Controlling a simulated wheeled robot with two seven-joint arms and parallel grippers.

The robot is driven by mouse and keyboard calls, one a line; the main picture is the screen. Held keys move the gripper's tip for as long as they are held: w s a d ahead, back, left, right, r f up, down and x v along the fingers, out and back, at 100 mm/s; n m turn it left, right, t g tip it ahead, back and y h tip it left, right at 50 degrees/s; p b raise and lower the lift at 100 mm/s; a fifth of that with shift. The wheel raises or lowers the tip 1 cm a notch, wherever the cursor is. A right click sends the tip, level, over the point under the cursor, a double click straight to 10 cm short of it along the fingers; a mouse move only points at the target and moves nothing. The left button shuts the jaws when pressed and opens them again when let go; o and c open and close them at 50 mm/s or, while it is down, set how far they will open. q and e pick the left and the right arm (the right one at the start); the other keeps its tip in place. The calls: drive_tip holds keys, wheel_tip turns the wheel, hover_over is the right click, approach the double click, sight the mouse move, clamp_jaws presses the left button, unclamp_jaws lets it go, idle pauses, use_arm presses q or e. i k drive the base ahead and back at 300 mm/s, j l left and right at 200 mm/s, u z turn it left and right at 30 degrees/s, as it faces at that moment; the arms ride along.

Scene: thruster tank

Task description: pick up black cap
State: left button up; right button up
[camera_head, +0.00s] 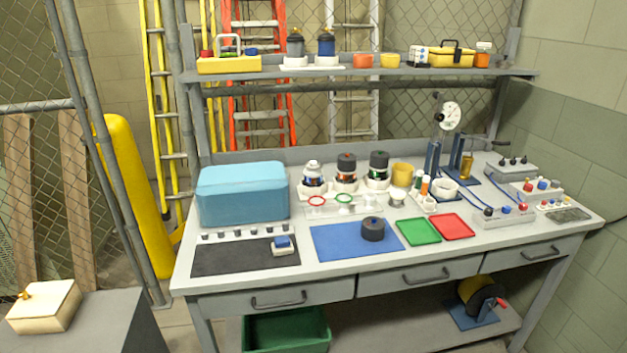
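A black cap-like cylinder (373,230) stands on the right part of the blue mat (330,247) on the workbench. It is short, dark and round, with a small raised knob on top. Two other dark caps sit on top of upright units behind it, the middle one (346,160) and the right one (379,158). The left unit (312,180) has a white top. Which dark piece the task means, I cannot tell for sure. Neither of my grippers shows in this view.
A green tray (418,232) and a red tray (452,227) lie right of the blue mat. A black mat (225,262) and a blue box (242,194) are at the left. A dial gauge stand (439,130) rises behind. A shelf (350,75) overhangs the back edge.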

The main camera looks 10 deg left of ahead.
sight(371, 233)
drive_tip(key=l+u, duration=0.1)
drive_tip(key=u, duration=0.3)
drive_tip(key=l+u, duration=0.1)
drive_tip(key=u, duration=0.7)
drive_tip(key=k+l+u, duration=0.1)
drive_tip(key=u, duration=0.3)
drive_tip(key=k+l, duration=0.85)
drive_tip(key=l+u, duration=0.05)
